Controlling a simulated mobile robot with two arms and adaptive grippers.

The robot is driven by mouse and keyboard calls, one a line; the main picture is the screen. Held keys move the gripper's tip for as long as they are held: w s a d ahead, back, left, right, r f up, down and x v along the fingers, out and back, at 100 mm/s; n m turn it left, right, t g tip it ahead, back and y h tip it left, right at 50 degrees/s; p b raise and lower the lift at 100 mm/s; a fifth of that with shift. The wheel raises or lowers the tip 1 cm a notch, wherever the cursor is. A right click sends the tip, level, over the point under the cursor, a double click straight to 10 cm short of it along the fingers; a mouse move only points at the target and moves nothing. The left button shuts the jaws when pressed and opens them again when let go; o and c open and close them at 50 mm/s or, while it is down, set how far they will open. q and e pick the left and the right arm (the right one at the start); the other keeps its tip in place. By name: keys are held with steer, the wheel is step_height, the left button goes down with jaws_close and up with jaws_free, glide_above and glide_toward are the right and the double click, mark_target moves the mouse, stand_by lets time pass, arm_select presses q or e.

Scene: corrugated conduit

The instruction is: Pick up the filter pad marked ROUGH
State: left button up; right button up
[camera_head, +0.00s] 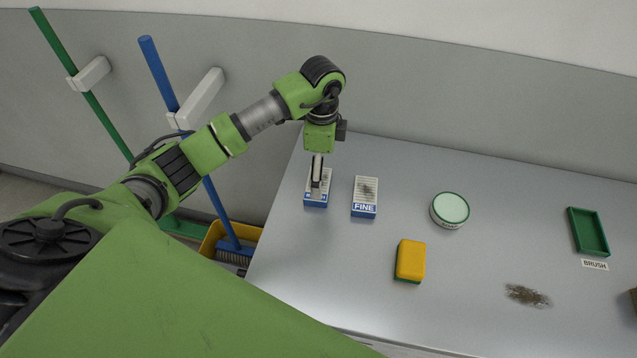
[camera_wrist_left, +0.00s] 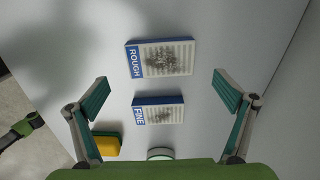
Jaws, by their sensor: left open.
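The filter pad marked ROUGH is a white pleated block with a blue edge and a dark dirt patch; it lies flat at the table's left end. Its label reads clearly in the left wrist view, where the ROUGH pad (camera_wrist_left: 172,60) is toward the top. In the head view the ROUGH pad (camera_head: 316,203) is partly hidden behind my left gripper (camera_head: 317,172), which points down over it. My left gripper (camera_wrist_left: 161,84) is open and empty; its fingers are apart from the pad. The similar FINE pad (camera_head: 364,199) lies right beside it. My right gripper is not in view.
A yellow-green sponge (camera_head: 410,261), a round tin with a pale green lid (camera_head: 450,209), a green tray (camera_head: 588,232), a BRUSH label (camera_head: 594,265) and a dirt patch (camera_head: 527,296) are on the table. Brooms and a yellow bucket (camera_head: 212,240) stand left of the table. The wall is behind.

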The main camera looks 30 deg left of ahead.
mark_target(327, 173)
arm_select(q)
step_height(327, 173, down, 3)
steer(key=shift+r+p, duration=0.2)
steer(key=shift+p, duration=0.9)
step_height(327, 173, down, 2)
steer(key=shift+f, duration=0.35)
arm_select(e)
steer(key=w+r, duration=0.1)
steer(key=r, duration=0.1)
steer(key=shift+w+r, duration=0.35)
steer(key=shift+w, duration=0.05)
arm_select(q)
steer(key=c, duration=1.2)
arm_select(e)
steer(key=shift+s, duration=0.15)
